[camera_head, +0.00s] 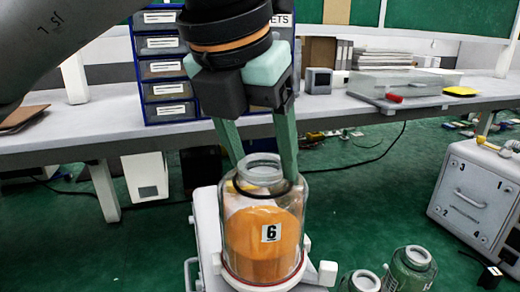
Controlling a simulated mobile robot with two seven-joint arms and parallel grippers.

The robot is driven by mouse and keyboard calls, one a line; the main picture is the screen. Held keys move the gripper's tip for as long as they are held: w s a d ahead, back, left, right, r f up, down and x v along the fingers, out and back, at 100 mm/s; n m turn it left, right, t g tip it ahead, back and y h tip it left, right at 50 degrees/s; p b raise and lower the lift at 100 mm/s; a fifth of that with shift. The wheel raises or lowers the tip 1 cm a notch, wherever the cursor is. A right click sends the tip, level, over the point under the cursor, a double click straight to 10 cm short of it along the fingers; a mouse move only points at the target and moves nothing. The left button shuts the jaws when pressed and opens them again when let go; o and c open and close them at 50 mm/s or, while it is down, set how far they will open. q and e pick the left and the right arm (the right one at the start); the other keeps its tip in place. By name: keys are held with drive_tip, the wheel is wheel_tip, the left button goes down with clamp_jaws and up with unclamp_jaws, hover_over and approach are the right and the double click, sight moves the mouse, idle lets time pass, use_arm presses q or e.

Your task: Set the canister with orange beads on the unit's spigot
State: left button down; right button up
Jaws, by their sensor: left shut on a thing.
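The clear canister with orange beads (262,235) carries a "6" label and stands upright in the lower middle of the head view. My left gripper (262,178) comes down from above, its two green fingers shut on the canister at its neck. The white unit (208,230) is directly below and behind the canister, with a red ring around the canister's base. The spigot is hidden, so I cannot tell whether the canister is seated on it. My right gripper is out of view.
Two smaller jars, one with green contents (412,268) and one beside it (362,281), stand at the lower right. A grey numbered case (470,205) is at the right. A long bench (330,118) with blue drawers (165,75) runs behind. Green floor lies between.

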use_arm(q)
drive_tip(key=shift+f+b, duration=0.6)
drive_tip(key=shift+f, duration=0.1)
unclamp_jaws()
drive_tip(key=shift+f, duration=0.1)
